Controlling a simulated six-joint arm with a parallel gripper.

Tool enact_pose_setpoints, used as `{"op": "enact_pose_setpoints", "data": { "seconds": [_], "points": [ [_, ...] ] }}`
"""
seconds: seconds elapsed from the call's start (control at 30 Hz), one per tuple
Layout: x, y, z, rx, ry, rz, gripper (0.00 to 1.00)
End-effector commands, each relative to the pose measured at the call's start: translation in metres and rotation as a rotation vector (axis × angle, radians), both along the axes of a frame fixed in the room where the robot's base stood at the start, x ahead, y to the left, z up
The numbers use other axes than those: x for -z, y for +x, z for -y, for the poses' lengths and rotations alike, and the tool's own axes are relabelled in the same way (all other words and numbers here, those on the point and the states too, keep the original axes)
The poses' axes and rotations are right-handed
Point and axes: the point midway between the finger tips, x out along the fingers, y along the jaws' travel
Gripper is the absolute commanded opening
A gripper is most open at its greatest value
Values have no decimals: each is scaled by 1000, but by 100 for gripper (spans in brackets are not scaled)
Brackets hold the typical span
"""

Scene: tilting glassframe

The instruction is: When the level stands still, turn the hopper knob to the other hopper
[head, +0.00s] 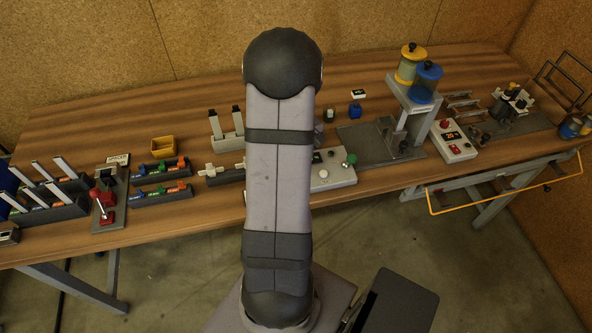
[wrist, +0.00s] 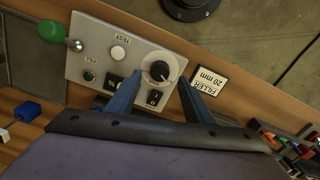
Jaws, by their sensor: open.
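In the wrist view a round black knob (wrist: 160,71) with a white pointer mark sits on a pale control panel (wrist: 98,62). In the head view my arm hides the gripper and the knob, while the panel's right part (head: 338,180) shows. A yellow-topped hopper (head: 407,66) and a blue-topped hopper (head: 427,82) stand on a grey stand (head: 414,98). I cannot make out a level.
The panel also has a white TEST button (wrist: 118,53), a black rocker switch (wrist: 154,98) and a green ball lever (wrist: 52,31). A FILLER 20 mm sign (wrist: 208,82) lies beside it.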

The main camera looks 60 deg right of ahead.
Motion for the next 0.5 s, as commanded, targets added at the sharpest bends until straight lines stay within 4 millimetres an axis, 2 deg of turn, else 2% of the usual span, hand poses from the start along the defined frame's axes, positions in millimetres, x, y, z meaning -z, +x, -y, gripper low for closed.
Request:
{"op": "enact_pose_setpoints", "data": {
  "seconds": [0.23, 0.5],
  "points": [
    [28, 0, -1, 1, 3, -1, 47],
    [41, 0, 0, 1, -1, 0, 47]
  ]
}}
